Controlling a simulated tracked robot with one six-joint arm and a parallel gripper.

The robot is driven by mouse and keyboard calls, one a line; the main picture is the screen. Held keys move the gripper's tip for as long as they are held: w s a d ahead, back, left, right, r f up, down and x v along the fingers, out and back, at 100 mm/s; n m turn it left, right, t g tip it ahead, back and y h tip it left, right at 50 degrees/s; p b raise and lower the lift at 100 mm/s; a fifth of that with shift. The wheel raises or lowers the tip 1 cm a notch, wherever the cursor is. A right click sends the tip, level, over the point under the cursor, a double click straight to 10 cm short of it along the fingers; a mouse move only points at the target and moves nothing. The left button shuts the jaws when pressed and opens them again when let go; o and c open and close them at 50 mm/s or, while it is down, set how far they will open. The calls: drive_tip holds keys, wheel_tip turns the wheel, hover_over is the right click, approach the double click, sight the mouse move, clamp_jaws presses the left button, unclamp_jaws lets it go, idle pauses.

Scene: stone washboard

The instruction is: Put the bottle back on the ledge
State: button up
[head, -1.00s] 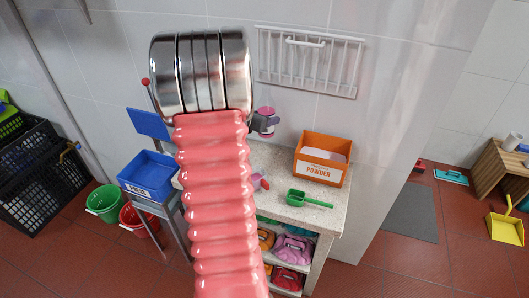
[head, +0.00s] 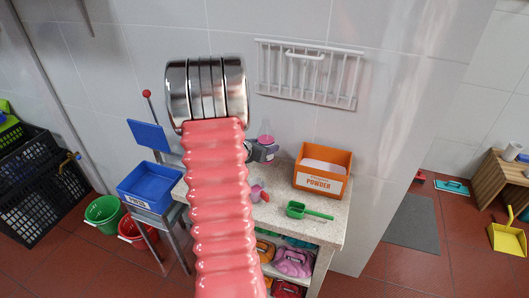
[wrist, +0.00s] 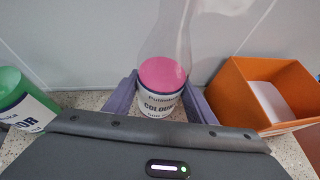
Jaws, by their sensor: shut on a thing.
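A bottle (wrist: 158,98) with a pink top part and a white label reading "COLOUR" is upright between the two purple-grey fingers of my gripper (wrist: 160,105). Its clear upper part shows faintly against the wall. In the head view the bottle's pink part (head: 266,139) shows above my gripper (head: 262,152), just right of my pink ribbed arm. The speckled stone top (head: 290,229) lies below, against the tiled wall. I cannot tell whether the bottle's base touches it. No separate ledge can be made out, and my arm hides part of the stone top.
A green bottle (wrist: 22,105) stands left of my gripper. An orange powder box (head: 322,180) stands to the right. A green scoop (head: 307,211) and a pink cup-like item (head: 259,194) lie in front. A white rack (head: 309,75) hangs on the wall above.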

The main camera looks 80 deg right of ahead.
drive_tip(key=shift+f, duration=1.15)
drive_tip(key=shift+f, duration=0.1)
drive_tip(key=o, duration=1.4)
drive_tip(key=shift+w+a+r, duration=0.2)
drive_tip(key=shift+a+r, duration=0.2)
drive_tip(key=shift+a, duration=0.15)
drive_tip(key=v, duration=1)
drive_tip(key=shift+a+r, duration=0.1)
drive_tip(key=shift+a, duration=0.3)
